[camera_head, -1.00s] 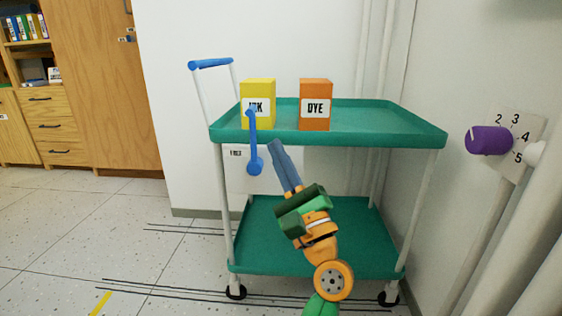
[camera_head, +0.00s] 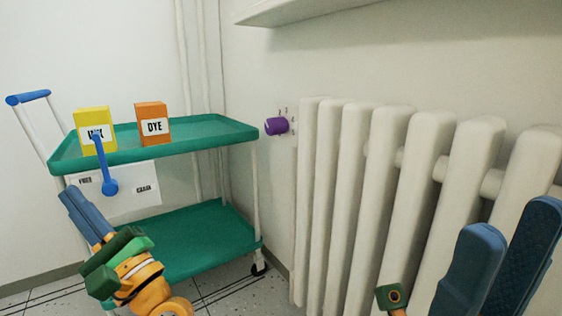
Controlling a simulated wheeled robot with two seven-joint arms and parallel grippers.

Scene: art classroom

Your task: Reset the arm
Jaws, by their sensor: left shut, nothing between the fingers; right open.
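My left gripper (camera_head: 70,194) is at the lower left, with its blue fingers shut and empty. It points up toward the cart, and its fingertips appear left of a blue lever knob, apart from it in the picture. My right gripper (camera_head: 510,228) is at the lower right in front of the radiator. Its two blue fingers are apart, with nothing seen between them. Both arms are mostly out of the frame. The blue lever (camera_head: 105,174) hangs down at the front of the green cart (camera_head: 205,137), in front of a white label plate (camera_head: 137,201).
A yellow ink box (camera_head: 90,120) and an orange dye box (camera_head: 153,122) stand on the cart's top tray. A purple knob (camera_head: 277,126) is on the wall beside a white radiator (camera_head: 378,190). A shelf edge (camera_head: 300,10) juts out above.

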